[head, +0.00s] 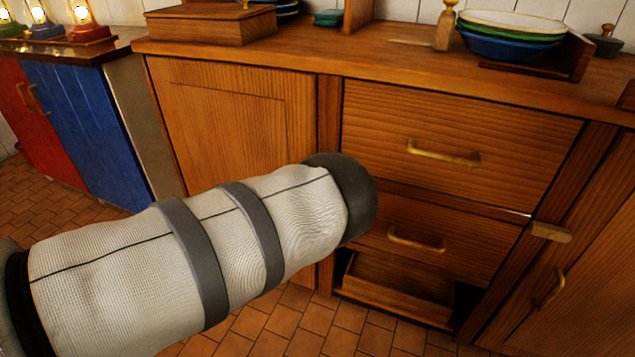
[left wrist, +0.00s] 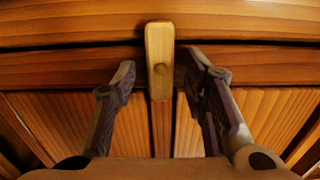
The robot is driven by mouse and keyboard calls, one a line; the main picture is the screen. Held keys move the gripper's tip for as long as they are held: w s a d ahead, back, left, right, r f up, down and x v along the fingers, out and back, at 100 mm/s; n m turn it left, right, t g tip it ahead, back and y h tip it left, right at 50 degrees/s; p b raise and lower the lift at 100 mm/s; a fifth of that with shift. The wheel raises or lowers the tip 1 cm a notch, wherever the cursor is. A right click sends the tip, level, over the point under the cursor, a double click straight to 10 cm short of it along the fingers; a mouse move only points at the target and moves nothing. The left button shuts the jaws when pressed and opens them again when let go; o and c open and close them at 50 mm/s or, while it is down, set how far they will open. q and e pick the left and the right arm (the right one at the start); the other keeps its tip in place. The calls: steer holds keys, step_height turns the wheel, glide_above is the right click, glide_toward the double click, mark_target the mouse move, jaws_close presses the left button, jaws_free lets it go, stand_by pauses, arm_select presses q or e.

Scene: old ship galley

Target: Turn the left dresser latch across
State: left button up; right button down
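In the left wrist view a pale wooden latch (left wrist: 160,40) with a round pivot stands lengthwise up the picture, across a dark gap between wooden boards. My left gripper (left wrist: 162,70) is open, with one finger on each side of the latch's lower part. Both fingers look apart from it. In the head view my left arm reaches over the wooden dresser (head: 230,62). The arm's dark end hides that gripper and whatever latch lies behind it. My right gripper is in neither view.
Another latch (head: 550,231) lies across at the right door (head: 590,270). Brass handles stick out from the upper drawer (head: 460,120) and lower drawer (head: 440,225). Stacked bowls (head: 512,35) and a wooden box (head: 205,25) stand on the top. Tiled floor (head: 310,330) lies in front.

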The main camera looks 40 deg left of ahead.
arm_select(q)
steer(key=v, duration=1.2)
steer(key=shift+f, duration=0.1)
